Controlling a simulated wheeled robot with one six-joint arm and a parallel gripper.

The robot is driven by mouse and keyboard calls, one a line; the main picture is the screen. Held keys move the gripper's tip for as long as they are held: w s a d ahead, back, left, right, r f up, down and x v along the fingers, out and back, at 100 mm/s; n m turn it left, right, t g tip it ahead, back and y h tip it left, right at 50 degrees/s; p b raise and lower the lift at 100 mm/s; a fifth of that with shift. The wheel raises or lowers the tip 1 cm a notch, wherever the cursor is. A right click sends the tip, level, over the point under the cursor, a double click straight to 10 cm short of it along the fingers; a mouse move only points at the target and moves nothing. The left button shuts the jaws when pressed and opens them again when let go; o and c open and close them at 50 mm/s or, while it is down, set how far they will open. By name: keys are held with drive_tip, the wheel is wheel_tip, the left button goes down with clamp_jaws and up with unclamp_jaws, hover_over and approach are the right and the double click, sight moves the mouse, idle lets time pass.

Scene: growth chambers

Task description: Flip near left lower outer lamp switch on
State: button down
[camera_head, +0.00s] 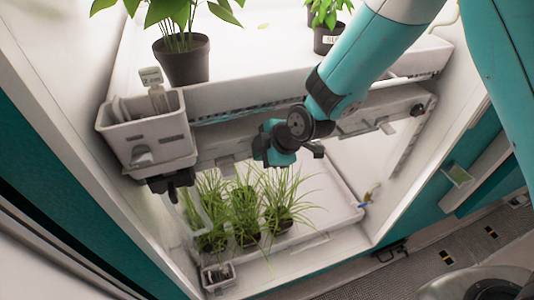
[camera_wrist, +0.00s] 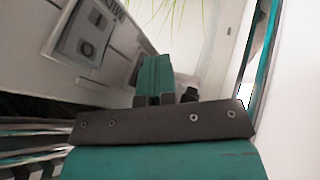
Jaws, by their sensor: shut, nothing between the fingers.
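In the head view my arm reaches in from the upper right, and its wrist end is in front of the upper shelf's front edge. My gripper (camera_wrist: 160,97) shows in the wrist view, shut and empty; its tips are not clear in the head view. I cannot tell which part is the named lamp switch.
The upper shelf (camera_head: 250,95) holds potted plants. A white caddy (camera_head: 145,135) hangs at its left end, with a dark clip-like part below. Grassy pots (camera_head: 245,215) stand on the lower tray (camera_head: 335,190). A dark knob (camera_head: 417,109) is at the shelf's right end.

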drive_tip(key=shift+w, duration=0.1)
drive_tip(key=shift+r+p, duration=0.5)
drive_tip(key=shift+r, duration=0.3)
drive_tip(key=s+d+r+b, duration=0.3)
drive_tip(key=s+d+r, duration=0.3)
drive_tip(key=s+r, duration=0.1)
drive_tip(key=shift+r, duration=0.8)
